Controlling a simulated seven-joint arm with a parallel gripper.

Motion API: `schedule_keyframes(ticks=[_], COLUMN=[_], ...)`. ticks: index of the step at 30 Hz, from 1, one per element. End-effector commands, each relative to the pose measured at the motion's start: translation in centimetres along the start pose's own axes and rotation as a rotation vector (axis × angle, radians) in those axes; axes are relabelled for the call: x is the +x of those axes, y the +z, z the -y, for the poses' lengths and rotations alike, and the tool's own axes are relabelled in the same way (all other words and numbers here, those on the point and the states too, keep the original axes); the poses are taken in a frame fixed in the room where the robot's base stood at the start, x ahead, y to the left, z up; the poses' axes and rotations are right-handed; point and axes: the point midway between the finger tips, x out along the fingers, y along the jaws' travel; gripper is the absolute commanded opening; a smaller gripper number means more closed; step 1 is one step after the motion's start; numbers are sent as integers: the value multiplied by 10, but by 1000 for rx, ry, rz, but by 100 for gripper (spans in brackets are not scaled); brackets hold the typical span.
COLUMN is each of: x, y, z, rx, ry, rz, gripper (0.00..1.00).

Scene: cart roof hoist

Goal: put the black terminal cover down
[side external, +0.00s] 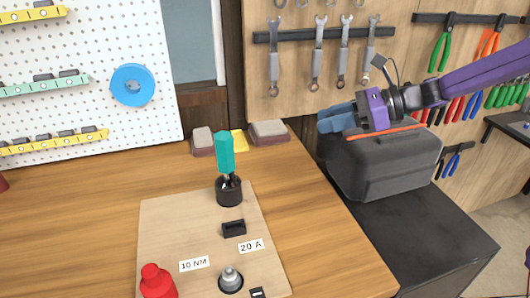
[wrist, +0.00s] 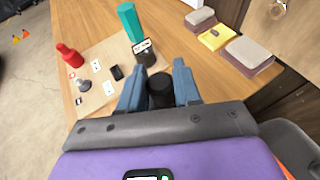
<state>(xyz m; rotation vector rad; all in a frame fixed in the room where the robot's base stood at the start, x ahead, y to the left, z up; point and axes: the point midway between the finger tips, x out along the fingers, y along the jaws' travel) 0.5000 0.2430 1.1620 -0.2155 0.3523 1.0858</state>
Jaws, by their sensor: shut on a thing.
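My gripper (side external: 330,117) has blue fingers and is held high at the right, above a grey toolbox and away from the wooden table. In the wrist view my gripper (wrist: 157,80) is shut on the black terminal cover (wrist: 160,93), a dark round piece between the two fingers. On the pale board (side external: 165,222) stands a bare grey terminal (side external: 231,277) with a dark round base. A red cover (side external: 156,281) stands left of it. Both also show at the left of the wrist view.
A black cup (side external: 229,191) holds a teal-handled tool (side external: 225,152) upright at the board's back. A small black block (side external: 234,229) lies in front. Brown-grey blocks and a yellow cloth (side external: 238,140) lie at the table's back. The grey toolbox (side external: 385,170) sits on a dark cabinet.

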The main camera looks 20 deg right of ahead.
Motion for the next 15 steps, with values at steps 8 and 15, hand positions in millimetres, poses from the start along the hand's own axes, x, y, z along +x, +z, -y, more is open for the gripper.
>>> schedule_keyframes(ticks=[8, 15], x=[45, 82], y=[-6, -17], z=[29, 52], rx=[0, 1], ry=[2, 2], rz=[-2, -3], gripper=[0, 0])
